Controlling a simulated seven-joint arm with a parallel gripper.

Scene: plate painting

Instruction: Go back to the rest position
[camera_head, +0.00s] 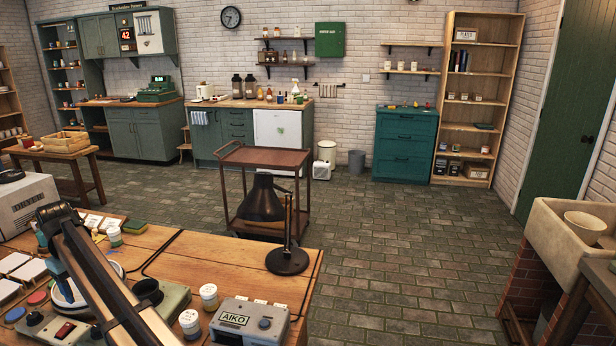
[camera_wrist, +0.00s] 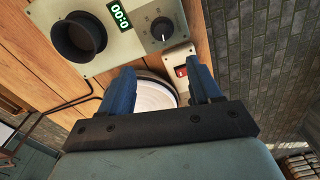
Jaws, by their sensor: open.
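My gripper (camera_wrist: 162,82) shows in the wrist view with its two blue fingers spread apart and nothing held between them. Beyond the gap lies a round white disc with a rim (camera_wrist: 156,94), partly hidden by the fingers and the gripper's bar. I cannot tell how far the fingers are from it. In the head view my arm (camera_head: 102,280) reaches over the left part of the wooden workbench (camera_head: 160,245), and it hides part of a round white and blue piece (camera_head: 68,292).
In the wrist view a panel with a dial (camera_wrist: 162,29), a 0:00 display (camera_wrist: 119,16) and a black cup (camera_wrist: 78,38) stands close, beside a red switch (camera_wrist: 181,71). The bench also holds a black lamp (camera_head: 287,260), paint jars (camera_head: 209,297) and an AIKO box (camera_head: 248,321). Open floor lies right.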

